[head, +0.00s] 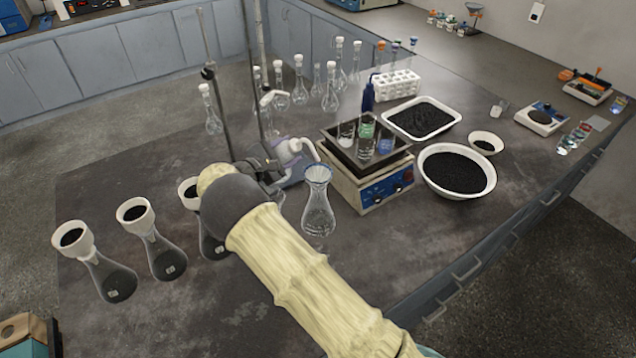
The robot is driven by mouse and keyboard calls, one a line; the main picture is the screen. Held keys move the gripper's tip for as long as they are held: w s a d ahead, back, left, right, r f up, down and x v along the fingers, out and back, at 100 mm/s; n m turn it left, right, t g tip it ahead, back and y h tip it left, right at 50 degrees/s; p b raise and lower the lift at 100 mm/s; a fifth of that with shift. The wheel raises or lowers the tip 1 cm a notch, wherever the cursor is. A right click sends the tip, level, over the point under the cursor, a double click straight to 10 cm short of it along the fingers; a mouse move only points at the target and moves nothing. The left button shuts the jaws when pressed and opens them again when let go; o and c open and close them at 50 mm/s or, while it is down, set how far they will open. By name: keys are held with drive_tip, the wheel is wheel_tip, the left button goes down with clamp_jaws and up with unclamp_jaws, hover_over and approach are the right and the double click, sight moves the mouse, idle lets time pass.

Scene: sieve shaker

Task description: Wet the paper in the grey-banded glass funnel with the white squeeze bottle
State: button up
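The white squeeze bottle (293,150) stands near the middle of the bench, its curved spout pointing right toward a clear glass funnel (318,174) with a blue-grey rim. That funnel sits in the neck of a clear conical flask (318,215). I cannot make out paper or liquid in it. My arm comes in from the lower right and ends left of this flask. My gripper (268,168) shows as dark parts beside the bottle's left side, partly behind my wrist. Its fingertips are not clear, so I cannot tell whether it grips the bottle.
Dark flasks with white funnels of black grains (135,214) stand at the left, one partly behind my wrist. Metal stand rods (216,90) rise behind my gripper. A blue-fronted shaker (375,185) stands right of the clear flask, with a white bowl (455,190) beyond. The front bench is clear.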

sight(279, 145)
drive_tip(key=shift+r+p, duration=0.35)
drive_tip(key=shift+r, duration=0.8)
drive_tip(key=shift+r+n+p, duration=0.25)
drive_tip(key=shift+n+p, duration=0.15)
drive_tip(key=shift+p, duration=0.2)
drive_tip(key=n+p, duration=0.1)
drive_tip(key=r+n+h+p, duration=0.1)
drive_tip(key=n, duration=0.1)
drive_tip(key=shift+p, duration=0.35)
drive_tip(key=n, duration=0.2)
drive_tip(key=n+p, duration=0.1)
drive_tip(key=n, duration=0.1)
drive_tip(key=shift+r+h+p, duration=0.2)
drive_tip(key=shift+h+p, duration=0.1)
